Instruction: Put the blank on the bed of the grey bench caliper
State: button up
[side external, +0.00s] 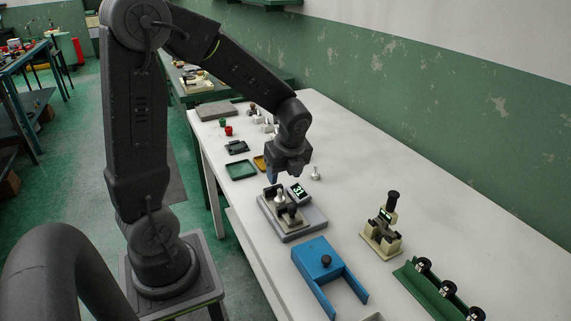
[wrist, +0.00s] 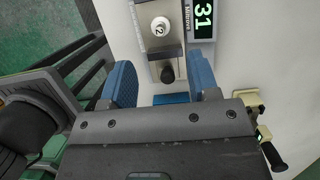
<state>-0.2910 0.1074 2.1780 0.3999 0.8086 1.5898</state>
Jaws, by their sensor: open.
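The grey bench caliper (side external: 300,233) stands on the white table, its green display reading 31; it also shows in the wrist view (wrist: 146,40). A silver blank with a round top marked 2 (wrist: 160,27) sits upright on the caliper's bed, seen in the side view too (side external: 279,198). My gripper (wrist: 161,85) is open and empty, its blue-padded fingers apart above the caliper's end, with the caliper's black knob (wrist: 167,73) between them in the wrist view. In the side view my gripper (side external: 287,178) is over the caliper's far side, clear of the blank.
A blue fixture (side external: 318,260) and a cream gauge (side external: 381,243) stand nearby. A green rack (side external: 435,292) holds black wheels. A small pale piece (side external: 315,173) stands beyond my gripper.

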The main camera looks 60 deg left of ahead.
jog(key=s+d+r+n+t+h, duration=0.1)
jog(key=s+d+r+n+t, duration=0.1)
jog(key=s+d+r+n, duration=0.3)
jog(key=s+d+r+n+t+h, duration=0.2)
jog(key=s+d+r+n, duration=0.3)
jog(key=n, duration=0.8)
jog(key=d+r+t, duration=0.1)
jog(key=d+r, duration=0.1)
jog(key=d, duration=0.2)
jog(key=shift+s+d+r+t, duration=0.2)
jog(key=shift+s+d+t, duration=0.1)
jog(key=shift+s, duration=0.05)
